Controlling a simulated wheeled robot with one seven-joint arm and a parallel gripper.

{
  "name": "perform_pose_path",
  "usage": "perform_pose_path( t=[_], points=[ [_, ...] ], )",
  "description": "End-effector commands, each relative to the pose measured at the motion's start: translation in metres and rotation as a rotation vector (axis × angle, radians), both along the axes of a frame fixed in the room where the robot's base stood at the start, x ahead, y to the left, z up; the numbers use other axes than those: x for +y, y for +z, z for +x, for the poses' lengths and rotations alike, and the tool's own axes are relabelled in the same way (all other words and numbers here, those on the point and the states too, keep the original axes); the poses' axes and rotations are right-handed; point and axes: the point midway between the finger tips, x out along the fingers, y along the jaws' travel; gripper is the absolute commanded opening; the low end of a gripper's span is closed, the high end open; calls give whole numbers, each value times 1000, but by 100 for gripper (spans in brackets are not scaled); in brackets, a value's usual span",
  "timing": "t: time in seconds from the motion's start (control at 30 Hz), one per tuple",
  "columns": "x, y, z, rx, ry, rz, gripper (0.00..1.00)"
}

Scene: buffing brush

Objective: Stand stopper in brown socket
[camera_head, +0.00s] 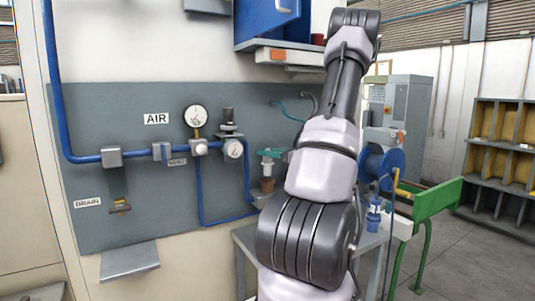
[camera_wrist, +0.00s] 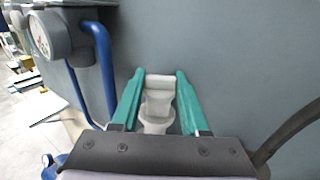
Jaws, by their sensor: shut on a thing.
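My gripper (camera_wrist: 160,77) has green fingers. In the wrist view they are closed on the sides of a pale, stepped piece, which I take as the stopper (camera_wrist: 158,98). In the head view the green fingers (camera_head: 271,153) show small, left of my arm, beside the grey wall panel. I cannot tell whether these two touch. My arm hides the area to their right.
A pressure gauge (camera_head: 195,117), a regulator (camera_head: 233,149) and blue pipes (camera_head: 80,158) are on the wall panel left of the gripper. A grey bench (camera_head: 245,236) stands below. A blue bottle (camera_head: 374,216) and blue reel (camera_head: 377,166) are to the right.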

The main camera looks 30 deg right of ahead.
Motion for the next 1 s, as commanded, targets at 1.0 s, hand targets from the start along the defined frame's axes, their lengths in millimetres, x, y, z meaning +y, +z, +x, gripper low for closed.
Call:
perform_pose_path(
  t=[1.0],
  points=[
    [1,-14,0,-1,0,0,0]
  ],
)
